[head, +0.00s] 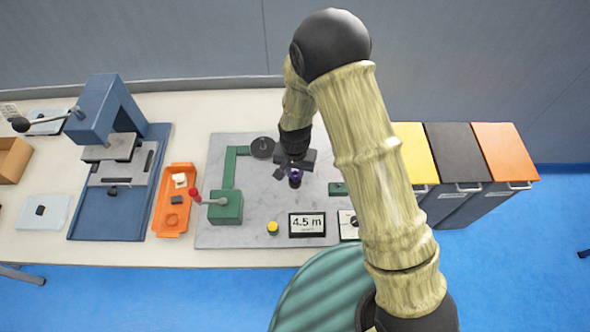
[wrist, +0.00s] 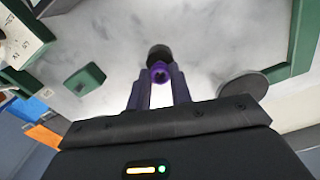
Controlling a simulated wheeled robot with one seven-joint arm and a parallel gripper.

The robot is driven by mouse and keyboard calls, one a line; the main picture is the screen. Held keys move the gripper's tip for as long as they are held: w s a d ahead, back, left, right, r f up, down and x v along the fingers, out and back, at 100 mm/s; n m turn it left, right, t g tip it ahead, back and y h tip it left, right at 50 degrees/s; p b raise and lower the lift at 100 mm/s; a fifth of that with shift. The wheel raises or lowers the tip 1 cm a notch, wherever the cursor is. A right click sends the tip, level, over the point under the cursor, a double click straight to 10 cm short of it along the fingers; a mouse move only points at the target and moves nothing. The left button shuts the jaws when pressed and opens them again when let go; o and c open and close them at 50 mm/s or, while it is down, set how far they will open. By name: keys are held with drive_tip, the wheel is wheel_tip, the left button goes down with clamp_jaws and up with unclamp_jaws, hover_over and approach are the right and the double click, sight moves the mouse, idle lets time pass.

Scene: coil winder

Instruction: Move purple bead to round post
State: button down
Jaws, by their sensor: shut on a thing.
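The purple bead (wrist: 160,73) is a small ring with a dark hole, between the fingertips of my gripper (wrist: 159,83) in the wrist view. My gripper is shut on it. In the head view the bead (head: 296,174) shows as a small purple spot below my gripper (head: 293,168), over the grey marbled board. A dark, round-ended piece (wrist: 159,55), possibly the round post, lies just beyond the bead in the wrist view. I cannot tell whether the bead touches it or is around it.
A dark disc (head: 263,147) joins a green arm with a green block (head: 226,207) and red-knobbed lever. A display reading 4.5 m (head: 307,224) and a yellow button (head: 272,227) are at the board's front. An orange tray (head: 172,219) and blue press (head: 99,118) stand left.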

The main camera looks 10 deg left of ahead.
drive_tip(key=shift+f+b, duration=0.45)
drive_tip(key=shift+f, duration=0.3)
drive_tip(key=c, duration=1.2)
unclamp_jaws()
drive_tip(key=shift+o, duration=0.2)
drive_tip(key=shift+r, duration=0.1)
wheel_tip(320, 180, up, 17)
drive_tip(key=b, duration=0.1)
drive_tip(key=shift+r+b, duration=0.15)
drive_tip(key=shift+b, duration=0.25)
drive_tip(key=shift+w, duration=0.1)
